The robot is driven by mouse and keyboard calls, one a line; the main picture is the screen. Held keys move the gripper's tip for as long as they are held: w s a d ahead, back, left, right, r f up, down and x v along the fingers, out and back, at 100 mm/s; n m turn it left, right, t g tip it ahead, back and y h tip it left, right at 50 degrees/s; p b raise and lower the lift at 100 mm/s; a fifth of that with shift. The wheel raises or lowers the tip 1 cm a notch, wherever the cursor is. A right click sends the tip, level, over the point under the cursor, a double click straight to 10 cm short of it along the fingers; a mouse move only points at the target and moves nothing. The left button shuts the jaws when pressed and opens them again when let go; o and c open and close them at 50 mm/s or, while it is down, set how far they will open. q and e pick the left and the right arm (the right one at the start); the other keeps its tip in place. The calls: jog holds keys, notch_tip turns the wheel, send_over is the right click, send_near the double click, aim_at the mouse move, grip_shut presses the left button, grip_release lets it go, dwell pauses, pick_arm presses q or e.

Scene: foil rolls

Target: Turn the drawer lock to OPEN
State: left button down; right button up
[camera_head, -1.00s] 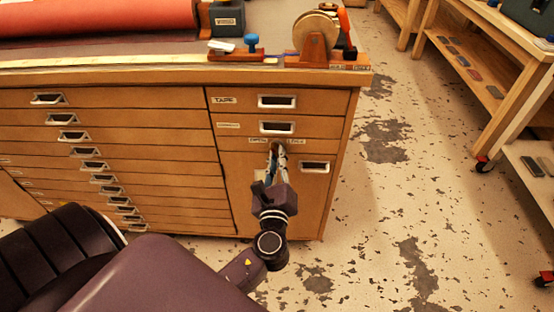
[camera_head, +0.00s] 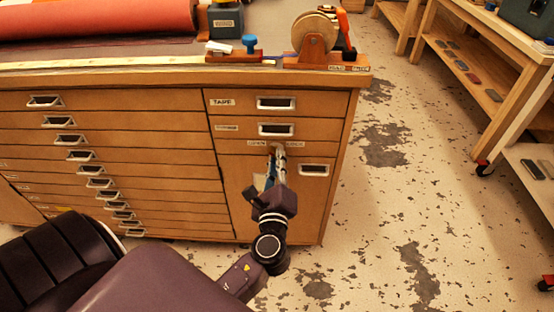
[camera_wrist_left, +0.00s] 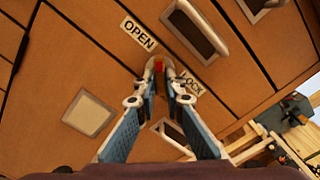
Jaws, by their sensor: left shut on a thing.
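The drawer lock (camera_wrist_left: 158,64) is a small knob with a red part, set in the wooden cabinet front (camera_head: 240,165). It sits between the OPEN label (camera_wrist_left: 138,33) and the LOCK label (camera_wrist_left: 190,82). My left gripper (camera_wrist_left: 159,72) is shut on the lock, with one fingertip on each side of it. The fingertips hide much of the knob, and I cannot tell which label it points to. In the head view my left gripper (camera_head: 277,154) reaches the cabinet just under the labels and hides the lock. My right gripper is not in view.
Drawers with metal pulls (camera_head: 276,103) lie above the lock, and another pull (camera_head: 314,170) is just right of the gripper. A tape dispenser (camera_head: 316,45) stands on the cabinet top. The floor (camera_head: 400,210) to the right is clear up to wooden shelving (camera_head: 480,75).

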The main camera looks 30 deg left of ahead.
pick_arm(q)
jog(key=c, duration=2)
grip_release()
jog(key=shift+s, duration=0.1)
jog(key=v, duration=1.2)
